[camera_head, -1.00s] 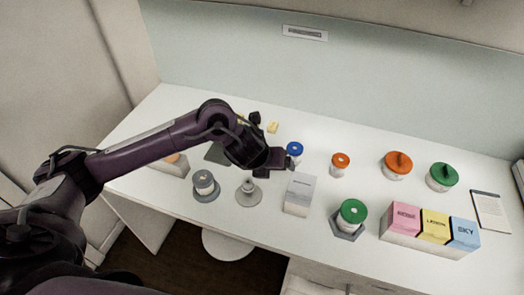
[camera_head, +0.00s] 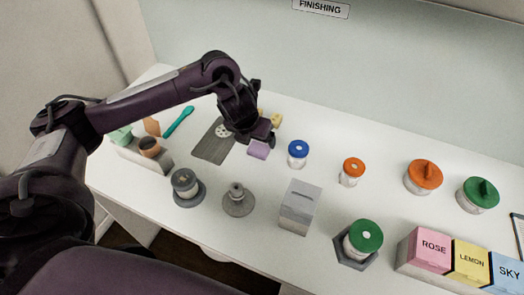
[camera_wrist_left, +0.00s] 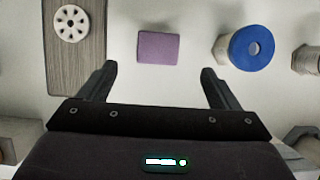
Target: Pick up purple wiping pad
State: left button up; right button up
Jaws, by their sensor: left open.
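The purple wiping pad (camera_head: 258,150) lies on the white table between a grey board and a blue-lidded jar. In the left wrist view the pad (camera_wrist_left: 158,47) is a flat purple block, ahead of the fingertips and between their lines. My left gripper (camera_head: 262,133) is over the table just by the pad and partly covers the area behind it. In the left wrist view my left gripper (camera_wrist_left: 157,72) has its two fingers spread wide with nothing between them. My right gripper is not in view.
The grey board (camera_head: 212,145) with a white holed disc lies left of the pad. The blue-lidded jar (camera_head: 298,155) stands to its right. Nearer are a grey stand (camera_head: 238,200) and a grey slotted box (camera_head: 300,206). Yellow blocks (camera_head: 276,118) sit behind. Table around the pad is clear.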

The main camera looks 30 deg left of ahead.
aim_at(259, 147)
pick_arm(q)
jog(key=x, duration=0.3)
jog(key=shift+w+p, duration=0.15)
jog(key=shift+p, duration=0.15)
jog(key=shift+f, duration=0.3)
jog(key=p+x, duration=0.1)
jog(key=x, duration=0.2)
jog(key=shift+a+f+p, duration=0.15)
jog(key=shift+f+p, duration=0.15)
jog(key=shift+w+f, duration=0.3)
jog(key=shift+f, duration=0.15)
jog(key=shift+s+r, duration=0.1)
jog(key=shift+c, duration=1.4)
jog(key=c, duration=0.8)
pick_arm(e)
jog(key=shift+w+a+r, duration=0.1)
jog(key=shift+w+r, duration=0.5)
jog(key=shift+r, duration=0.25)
pick_arm(q)
jog(key=shift+r, duration=0.1)
